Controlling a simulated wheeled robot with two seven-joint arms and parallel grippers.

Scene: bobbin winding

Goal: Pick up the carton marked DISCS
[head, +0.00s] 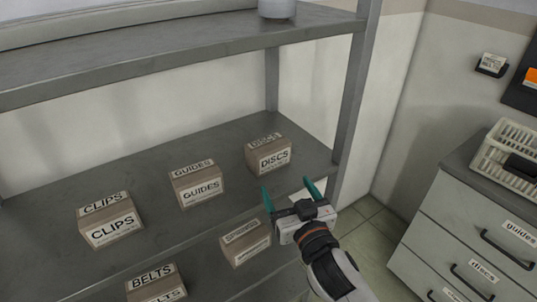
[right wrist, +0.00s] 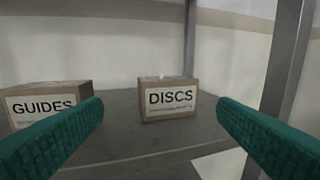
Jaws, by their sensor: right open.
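The carton marked DISCS (head: 268,154) is a small brown box with white labels on its top and front. It stands upright at the right end of the middle shelf (head: 150,163). In the right wrist view the DISCS carton (right wrist: 168,99) stands ahead, between the two fingers and apart from them. My right gripper (head: 291,194) has teal fingers, is open and empty, and is in front of the carton, a little to its right in the head view. My left gripper is not in view.
The GUIDES carton (head: 197,183) stands left of DISCS, and the CLIPS carton (head: 110,220) farther left. BELTS (head: 156,284) and another carton (head: 246,243) are on the shelf below. A shelf post (head: 354,90) rises on the right. Drawers (head: 470,240) stand at far right.

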